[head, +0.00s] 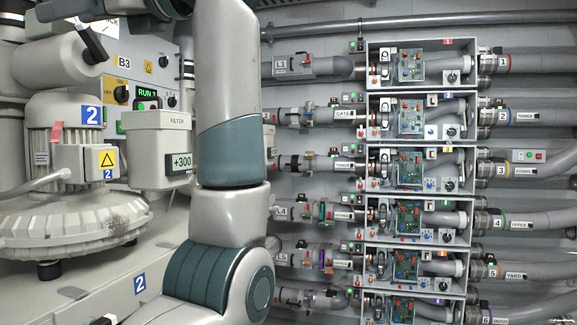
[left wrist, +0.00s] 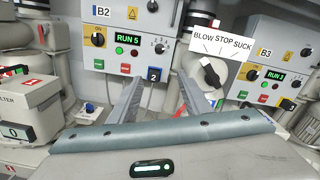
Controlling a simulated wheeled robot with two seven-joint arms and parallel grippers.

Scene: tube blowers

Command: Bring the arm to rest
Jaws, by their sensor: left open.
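My left arm (head: 230,150) rises through the middle of the head view, from the bottom edge to the top edge. Its upper end is cut off by the frame, so the gripper is not clear there. In the left wrist view my left gripper (left wrist: 158,97) has its two grey fingers apart, with nothing held between them. The fingers point toward a control box marked B2 (left wrist: 103,12) with a lit RUN 5 display. A blue label 2 shows between and beyond the fingertips. I cannot tell whether the fingers touch the box. My right gripper is in neither view.
A BLOW STOP SUCK selector (left wrist: 209,72) and the B3 box (left wrist: 264,52) stand right of the fingers. In the head view, a blower (head: 75,140) and filter box (head: 158,148) stand left of my arm. Several stacked valve cabinets (head: 417,42) with pipes fill the right.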

